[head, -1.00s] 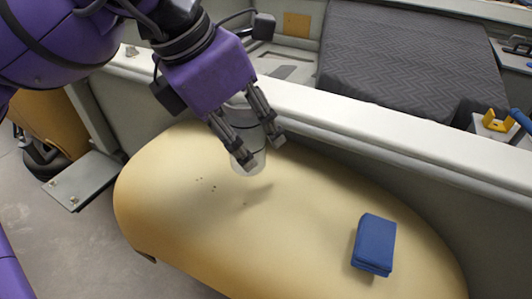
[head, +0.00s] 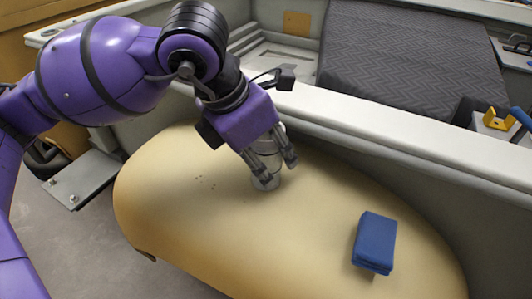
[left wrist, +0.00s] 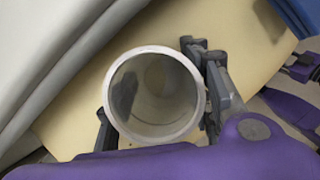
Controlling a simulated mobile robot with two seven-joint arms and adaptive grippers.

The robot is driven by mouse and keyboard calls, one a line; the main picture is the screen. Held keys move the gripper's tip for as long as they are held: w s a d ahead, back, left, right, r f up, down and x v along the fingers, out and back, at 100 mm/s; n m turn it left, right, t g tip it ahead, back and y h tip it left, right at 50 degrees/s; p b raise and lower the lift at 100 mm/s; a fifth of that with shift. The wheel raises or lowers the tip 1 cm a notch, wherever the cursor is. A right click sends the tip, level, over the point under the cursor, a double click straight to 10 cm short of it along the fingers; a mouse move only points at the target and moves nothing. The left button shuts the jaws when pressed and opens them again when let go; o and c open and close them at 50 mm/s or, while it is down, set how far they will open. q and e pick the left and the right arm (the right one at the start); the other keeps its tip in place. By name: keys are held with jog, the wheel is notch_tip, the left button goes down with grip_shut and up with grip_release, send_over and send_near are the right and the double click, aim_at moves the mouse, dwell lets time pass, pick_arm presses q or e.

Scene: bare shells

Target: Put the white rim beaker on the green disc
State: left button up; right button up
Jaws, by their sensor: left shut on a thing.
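The white rim beaker (head: 266,183) is a clear, upright cylinder between the fingers of my left gripper (head: 276,166). The gripper is shut on it. Its base is at or just above the tan tabletop (head: 210,215); I cannot tell if it touches. In the left wrist view I look down into the beaker (left wrist: 154,135), and its pale round rim shows between the fingers (left wrist: 160,115). I see no green disc in either view. My right gripper is not clearly seen.
A blue block (head: 374,242) lies on the table to the right of the beaker. A pale wall ledge (head: 370,135) runs behind the table. Beyond it are a dark quilted surface (head: 415,65) and a yellow bracket (head: 496,120). The table between beaker and block is clear.

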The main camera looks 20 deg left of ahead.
pick_arm(q)
jog(key=shift+f, duration=0.25)
jog(key=o, duration=1.2)
jog(key=shift+r, duration=0.1)
